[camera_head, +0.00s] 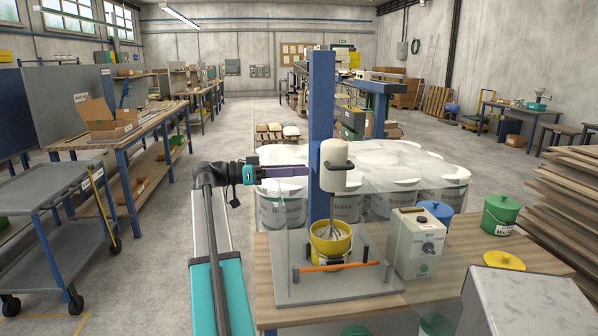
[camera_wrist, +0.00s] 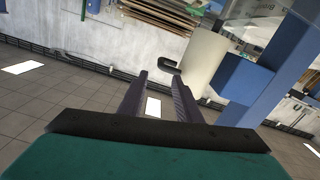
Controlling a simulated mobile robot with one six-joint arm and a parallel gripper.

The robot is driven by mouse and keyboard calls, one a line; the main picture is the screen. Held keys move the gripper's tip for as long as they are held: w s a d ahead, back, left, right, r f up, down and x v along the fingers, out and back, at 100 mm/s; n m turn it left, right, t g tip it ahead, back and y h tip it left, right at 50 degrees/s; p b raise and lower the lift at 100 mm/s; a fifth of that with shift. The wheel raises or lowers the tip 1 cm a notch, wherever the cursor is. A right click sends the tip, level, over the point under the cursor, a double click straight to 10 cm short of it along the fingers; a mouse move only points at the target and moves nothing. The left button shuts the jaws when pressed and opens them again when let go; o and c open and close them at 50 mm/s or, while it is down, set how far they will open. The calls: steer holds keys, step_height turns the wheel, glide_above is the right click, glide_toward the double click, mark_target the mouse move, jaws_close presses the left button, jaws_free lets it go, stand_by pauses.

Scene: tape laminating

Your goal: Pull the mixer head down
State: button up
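The mixer head (camera_head: 333,172) is a cream cylinder on a blue upright post (camera_head: 321,90), with a black handle (camera_head: 342,165). Its wire whisk hangs at the mouth of the yellow bucket (camera_head: 330,242). My gripper (camera_head: 306,172) is level with the mixer head, reaching in from its left. In the wrist view my gripper's fingers (camera_wrist: 158,77) are apart with nothing between them. The mixer head (camera_wrist: 204,60) and handle (camera_wrist: 168,67) lie ahead, the handle near the right fingertip. I cannot tell whether they touch.
A clear guard stands around the mixer base (camera_head: 345,290), with an orange bar (camera_head: 335,267) in front. White-lidded buckets (camera_head: 440,190) crowd behind.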

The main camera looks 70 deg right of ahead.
mark_target(352, 168)
steer(key=shift+m, duration=0.3)
steer(key=s+m+p, duration=0.1)
steer(key=m+p, duration=0.1)
steer(key=p, duration=0.4)
steer(key=s+d+m+p, duration=0.1)
steer(key=p, duration=0.6)
steer(key=shift+s+d+f+m, duration=0.1)
steer(key=shift+m, duration=0.3)
steer(key=shift+s, duration=0.2)
steer(key=p+x, duration=0.4)
steer(key=x, duration=0.9)
steer(key=shift+s+d, duration=0.15)
steer(key=shift+s, duration=0.05)
jaws_close()
